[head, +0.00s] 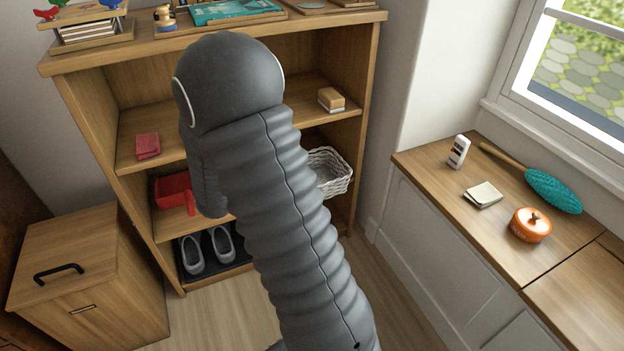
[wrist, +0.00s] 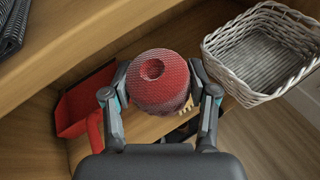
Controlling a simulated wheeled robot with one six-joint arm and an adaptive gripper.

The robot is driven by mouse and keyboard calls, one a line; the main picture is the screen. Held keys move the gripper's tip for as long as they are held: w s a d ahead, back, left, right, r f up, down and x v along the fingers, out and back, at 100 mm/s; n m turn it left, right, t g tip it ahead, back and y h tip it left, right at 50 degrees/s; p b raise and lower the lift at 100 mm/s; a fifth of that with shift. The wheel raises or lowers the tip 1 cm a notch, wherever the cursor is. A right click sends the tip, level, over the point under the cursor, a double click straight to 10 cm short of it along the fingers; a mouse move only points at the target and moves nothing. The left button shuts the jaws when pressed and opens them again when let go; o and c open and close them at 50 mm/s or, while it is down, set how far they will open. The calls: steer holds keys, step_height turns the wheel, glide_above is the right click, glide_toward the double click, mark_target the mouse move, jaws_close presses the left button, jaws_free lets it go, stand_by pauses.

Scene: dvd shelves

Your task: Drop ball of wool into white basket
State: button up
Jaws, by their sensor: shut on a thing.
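The ball of wool (wrist: 158,92), red with a round dimple on top, is between the two fingers of my gripper (wrist: 159,76) in the wrist view. My gripper is shut on it. The white wicker basket (wrist: 236,84) stands to the right of the ball and apart from it. Its inside looks empty. In the head view the white basket (head: 334,186) shows on a shelf at the bookcase's right side, partly behind my arm. My arm hides the gripper and the ball in that view.
A red dustpan (wrist: 72,108) lies left of my gripper, on the shelf. A dark grey woven thing (wrist: 12,25) sits on the board above.

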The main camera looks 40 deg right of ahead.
steer(key=d+m+g+h, duration=0.1)
steer(key=d, duration=0.3)
steer(key=d+f+m+g+h, duration=0.1)
steer(key=d, duration=0.3)
steer(key=d+m+g+h, duration=0.1)
steer(key=d+m, duration=0.1)
steer(key=d, duration=0.3)
steer(key=shift+s+f+g, duration=0.3)
steer(key=shift+g, duration=0.1)
steer(key=s+d+f+m+g+h, duration=0.2)
steer(key=s+d+m+g, duration=0.2)
steer(key=d, duration=0.7)
steer(key=shift+g, duration=0.3)
steer(key=shift+d+f+b, duration=0.1)
steer(key=shift+f+b, duration=0.35)
steer(key=shift+f, duration=2.75)
steer(key=o, duration=1.2)
steer(key=v, duration=1.2)
steer(key=shift+r, duration=0.1)
